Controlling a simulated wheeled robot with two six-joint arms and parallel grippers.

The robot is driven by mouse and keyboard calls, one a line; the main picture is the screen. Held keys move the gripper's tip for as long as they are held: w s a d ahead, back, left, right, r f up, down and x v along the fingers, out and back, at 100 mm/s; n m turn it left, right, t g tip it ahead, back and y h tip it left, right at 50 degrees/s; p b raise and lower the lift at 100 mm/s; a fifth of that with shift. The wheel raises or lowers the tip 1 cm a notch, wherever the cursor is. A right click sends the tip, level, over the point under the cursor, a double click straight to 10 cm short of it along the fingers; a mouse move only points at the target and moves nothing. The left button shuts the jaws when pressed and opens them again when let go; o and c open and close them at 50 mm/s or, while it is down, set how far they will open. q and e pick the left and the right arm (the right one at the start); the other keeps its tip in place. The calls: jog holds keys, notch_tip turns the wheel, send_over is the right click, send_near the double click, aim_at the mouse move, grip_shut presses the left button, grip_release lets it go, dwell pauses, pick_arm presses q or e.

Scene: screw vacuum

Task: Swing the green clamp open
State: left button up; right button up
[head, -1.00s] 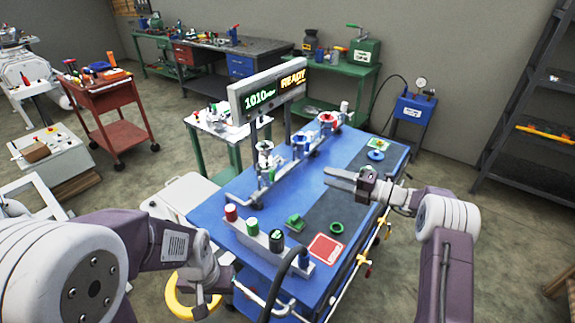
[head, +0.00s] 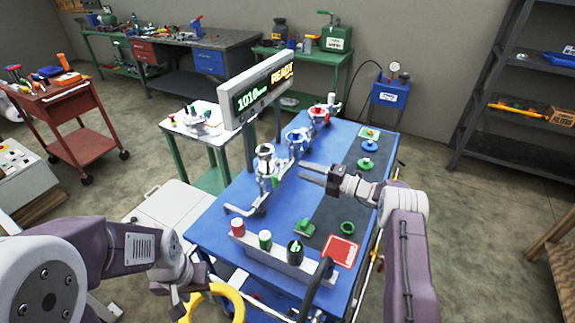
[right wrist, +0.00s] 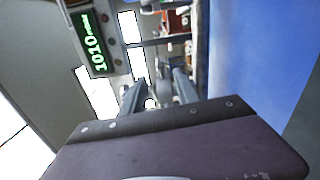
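A silver flanged fitting (head: 265,163) stands on the pipe line on the blue table (head: 228,205). A small green part (head: 275,182) shows low on its right side; it may be the green clamp, but it is too small to tell its state. My right gripper (head: 304,173) reaches in from the right, its two fingers apart and pointing left toward this fitting, with a gap between. In the right wrist view the fingers (right wrist: 160,95) are apart with nothing clearly held. My left gripper (head: 178,300) is at the lower left by a yellow ring (head: 236,300); its fingers are unclear.
Blue (head: 296,139) and red (head: 319,114) fittings stand farther along the line. A display (head: 262,90) reading READY rises behind it. A block with several knobs (head: 272,256), a green piece (head: 304,228), a green ring (head: 347,228) and a red pad (head: 340,251) lie nearer.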

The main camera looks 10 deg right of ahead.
aim_at(283, 164)
jog(key=x, duration=0.6)
jog(key=shift+w+a, duration=0.2)
jog(key=shift+a, duration=0.1)
grip_shut()
jog(key=shift+f, duration=0.1)
dwell(0.8)
